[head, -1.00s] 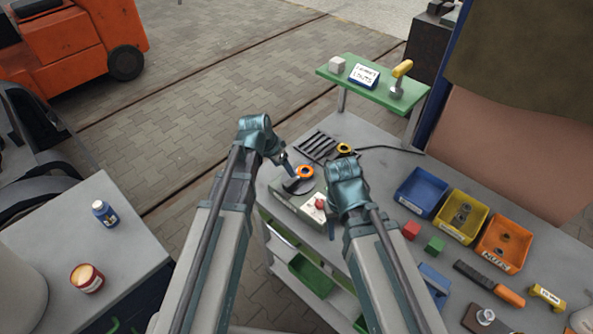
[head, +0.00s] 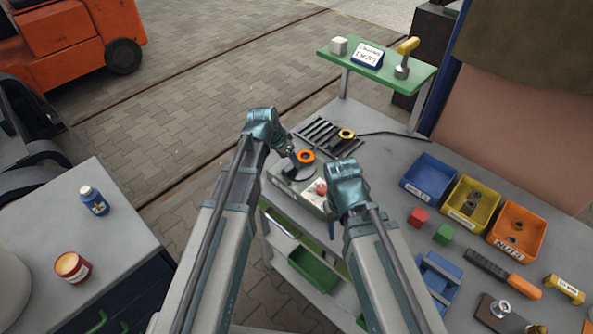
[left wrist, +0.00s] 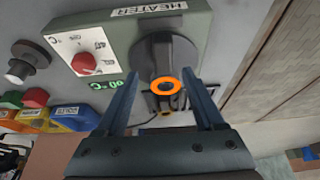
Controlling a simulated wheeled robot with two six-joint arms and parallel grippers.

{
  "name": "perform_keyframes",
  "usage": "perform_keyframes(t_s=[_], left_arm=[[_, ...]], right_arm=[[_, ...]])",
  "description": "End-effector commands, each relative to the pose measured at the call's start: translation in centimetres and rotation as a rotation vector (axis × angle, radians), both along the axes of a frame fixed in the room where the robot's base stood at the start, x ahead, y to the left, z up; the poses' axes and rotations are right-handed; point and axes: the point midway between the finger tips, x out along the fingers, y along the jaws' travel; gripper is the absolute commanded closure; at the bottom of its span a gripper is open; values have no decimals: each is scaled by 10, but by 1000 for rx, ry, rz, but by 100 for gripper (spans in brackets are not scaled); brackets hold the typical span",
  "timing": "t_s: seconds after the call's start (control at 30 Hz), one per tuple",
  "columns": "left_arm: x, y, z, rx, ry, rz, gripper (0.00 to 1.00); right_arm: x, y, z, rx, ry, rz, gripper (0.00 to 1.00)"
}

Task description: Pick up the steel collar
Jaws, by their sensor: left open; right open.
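An orange ring (head: 305,156), which I take to be the steel collar, sits on the dark round part of a grey-green heater (head: 283,182). In the left wrist view the ring (left wrist: 167,86) shows between the two fingers of my left gripper (left wrist: 161,80), over the dark plate of the heater (left wrist: 85,45). My left gripper (head: 290,150) is open, close beside the ring; I cannot tell whether a finger touches it. My right gripper (head: 334,220) is open, to the right of the heater and apart from the ring.
Behind the heater lies a slatted dark rack (head: 325,137) with a black and yellow ring (head: 346,134). To the right stand blue (head: 431,185), yellow (head: 470,202) and orange (head: 515,230) bins. A green shelf (head: 385,65) rises at the back. Red (head: 418,217) and green (head: 443,234) cubes lie nearby.

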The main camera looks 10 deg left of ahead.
Motion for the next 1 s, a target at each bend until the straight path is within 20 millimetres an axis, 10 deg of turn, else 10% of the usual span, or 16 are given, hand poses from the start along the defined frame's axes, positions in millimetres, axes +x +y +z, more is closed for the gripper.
perform_keyframes(t_s=[0.93, 1.0], left_arm=[[21, -8, -47, 0, 0, 0, 30], [21, -8, -47, 0, 0, 0, 43]], right_arm=[[0, 0, -47, 0, 0, -2, 50], [0, 0, -47, 0, 0, -2, 50]])
